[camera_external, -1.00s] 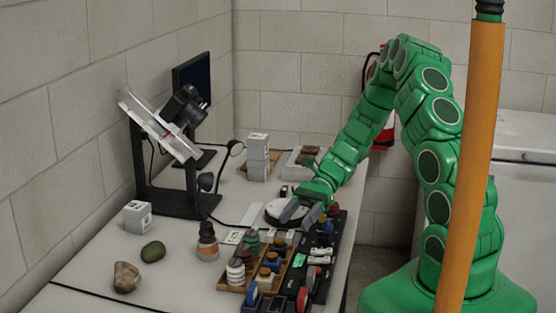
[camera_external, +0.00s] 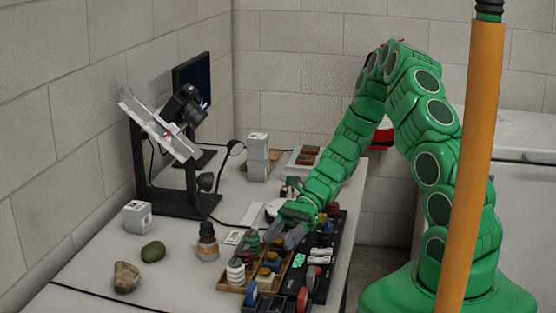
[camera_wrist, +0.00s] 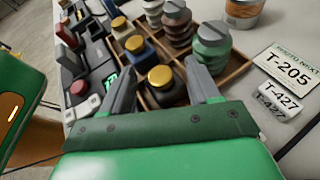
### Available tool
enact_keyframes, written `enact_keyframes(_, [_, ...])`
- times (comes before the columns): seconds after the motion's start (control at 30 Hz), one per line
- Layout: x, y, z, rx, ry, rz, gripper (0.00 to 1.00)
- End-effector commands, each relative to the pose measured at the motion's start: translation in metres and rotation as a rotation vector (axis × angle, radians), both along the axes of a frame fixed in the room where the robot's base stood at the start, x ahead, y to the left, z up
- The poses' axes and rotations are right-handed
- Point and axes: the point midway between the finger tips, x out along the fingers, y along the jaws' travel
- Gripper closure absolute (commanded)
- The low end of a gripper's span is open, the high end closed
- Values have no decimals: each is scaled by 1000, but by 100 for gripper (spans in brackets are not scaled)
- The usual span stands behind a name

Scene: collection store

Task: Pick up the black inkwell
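The black inkwell (camera_wrist: 168,95) has a dark body and a gold cap. It stands in a compartment of the wooden tray (camera_wrist: 238,66), in the gap in front of my gripper (camera_wrist: 157,66). The gripper is open, with one finger on each side of the inkwell; I cannot tell whether they touch it. In the outside view my gripper (camera_external: 283,238) hangs low over the far end of the tray, and the arm and fingers partly hide the inkwell there.
A blue inkwell (camera_wrist: 137,57) stands beside it in the tray. A green weight-like piece (camera_wrist: 210,48) stands close to the right finger. A dark rack (camera_external: 321,285) with several small items lies along the right. Labels (camera_wrist: 288,66) lie on the table.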

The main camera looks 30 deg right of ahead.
Motion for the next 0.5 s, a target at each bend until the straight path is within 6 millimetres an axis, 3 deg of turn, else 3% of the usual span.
enact_keyframes(0.03, [0, 0, 0, 0, 0, 0, 48])
enact_keyframes(0.33, [0, 0, 0, 0, 0, 0, 94])
enact_keyframes(0.5, [0, 0, 0, 0, 0, 0, 94])
